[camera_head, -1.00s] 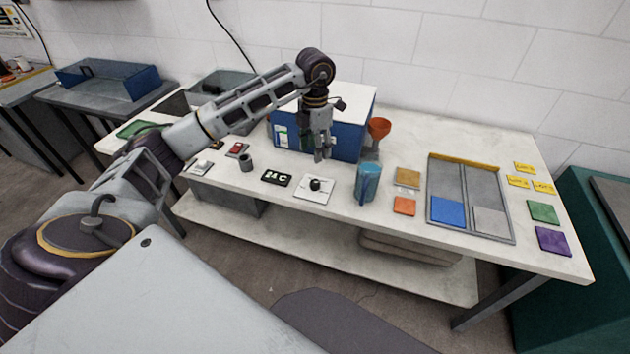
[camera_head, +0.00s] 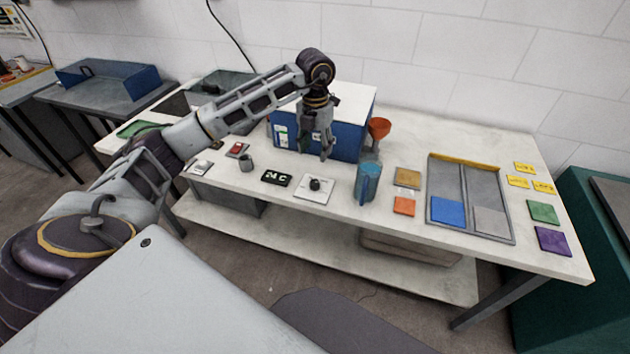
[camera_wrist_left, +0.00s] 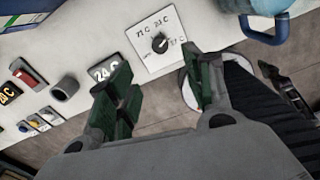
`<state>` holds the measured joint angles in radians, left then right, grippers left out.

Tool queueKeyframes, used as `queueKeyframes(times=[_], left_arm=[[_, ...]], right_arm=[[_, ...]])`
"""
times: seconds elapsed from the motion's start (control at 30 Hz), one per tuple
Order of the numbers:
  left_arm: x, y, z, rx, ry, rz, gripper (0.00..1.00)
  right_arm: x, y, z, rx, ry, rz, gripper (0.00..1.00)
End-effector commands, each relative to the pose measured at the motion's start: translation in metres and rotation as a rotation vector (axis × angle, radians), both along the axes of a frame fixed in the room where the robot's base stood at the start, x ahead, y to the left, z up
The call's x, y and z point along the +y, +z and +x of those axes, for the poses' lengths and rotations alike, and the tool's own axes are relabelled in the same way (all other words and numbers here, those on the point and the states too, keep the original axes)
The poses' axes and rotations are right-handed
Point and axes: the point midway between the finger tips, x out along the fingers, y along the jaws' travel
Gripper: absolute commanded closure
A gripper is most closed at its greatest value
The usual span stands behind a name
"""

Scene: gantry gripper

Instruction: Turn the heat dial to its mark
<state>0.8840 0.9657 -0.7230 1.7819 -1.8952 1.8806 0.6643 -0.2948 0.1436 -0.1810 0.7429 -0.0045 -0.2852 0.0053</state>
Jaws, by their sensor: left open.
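The heat dial is a round black knob (camera_head: 315,184) on a white square plate (camera_head: 318,196) near the table's front edge. In the left wrist view the knob (camera_wrist_left: 160,43) has a pale pointer line, and temperature labels are printed around it on the plate (camera_wrist_left: 155,63). My right gripper is out of view.
A blue jug (camera_head: 367,183) stands close right of the dial plate. A blue-sided white box (camera_head: 350,140) is behind my gripper, with an orange funnel (camera_head: 379,128) beside it. A grey cup (camera_head: 246,163) and a red switch (camera_head: 238,149) lie left. Coloured tiles and a divided tray (camera_head: 462,190) are right.

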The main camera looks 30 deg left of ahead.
Motion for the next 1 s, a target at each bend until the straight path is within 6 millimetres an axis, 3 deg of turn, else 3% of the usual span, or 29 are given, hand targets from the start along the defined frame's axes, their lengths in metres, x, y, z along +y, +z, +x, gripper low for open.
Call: queueKeyframes(times=[0.27, 1.0], left_arm=[[0.0, -0.017, 0.0, 0.002, -0.001, 0.001, 0.49], [0.0, -0.112, -0.001, 0.003, -0.001, 0.001, 0.49]], right_arm=[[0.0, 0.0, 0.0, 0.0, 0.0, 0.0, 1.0], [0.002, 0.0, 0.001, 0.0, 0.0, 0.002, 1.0]])
